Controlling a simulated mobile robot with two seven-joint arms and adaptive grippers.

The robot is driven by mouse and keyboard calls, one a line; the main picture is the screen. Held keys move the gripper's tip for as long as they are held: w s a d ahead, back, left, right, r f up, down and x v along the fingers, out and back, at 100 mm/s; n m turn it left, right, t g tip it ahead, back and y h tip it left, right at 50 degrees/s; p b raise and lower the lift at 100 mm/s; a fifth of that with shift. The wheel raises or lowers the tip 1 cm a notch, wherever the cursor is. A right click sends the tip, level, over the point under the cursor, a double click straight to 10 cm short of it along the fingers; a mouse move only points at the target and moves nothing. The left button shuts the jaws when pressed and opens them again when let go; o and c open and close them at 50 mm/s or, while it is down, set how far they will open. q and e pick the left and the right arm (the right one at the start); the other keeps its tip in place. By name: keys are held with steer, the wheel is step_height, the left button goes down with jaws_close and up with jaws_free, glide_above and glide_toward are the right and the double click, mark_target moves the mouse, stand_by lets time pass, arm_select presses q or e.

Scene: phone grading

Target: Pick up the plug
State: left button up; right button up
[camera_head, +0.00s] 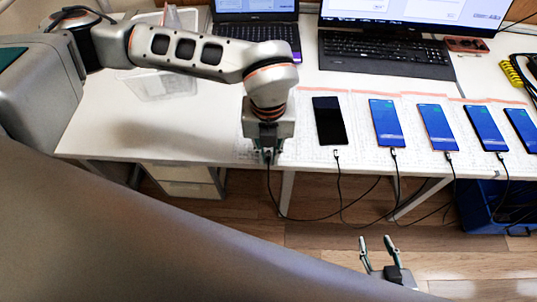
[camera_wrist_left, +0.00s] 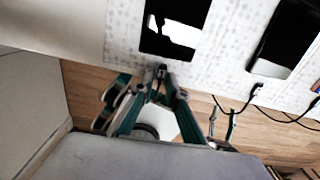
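My left gripper (camera_head: 268,154) is at the front edge of the white table, pointing down. In the left wrist view its fingertips (camera_wrist_left: 160,82) are close together on either side of a small dark plug (camera_wrist_left: 162,71) and appear shut on it. The plug is close to the lower end of a black phone (camera_wrist_left: 176,25); contact with the phone is unclear. This phone is hidden behind my left arm in the head view. A black cable hangs below the left gripper. My right gripper (camera_head: 378,246) is open and empty, in front of the table.
To the right lie another black phone (camera_head: 329,121) and several blue-screen phones (camera_head: 386,123), with cabled plugs (camera_head: 337,153) at their lower ends. Laptops (camera_head: 385,55) stand at the back. A clear bin (camera_head: 160,85) and free table are left. A blue crate (camera_head: 482,205) is below right.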

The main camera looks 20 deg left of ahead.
arm_select(q)
jaws_close()
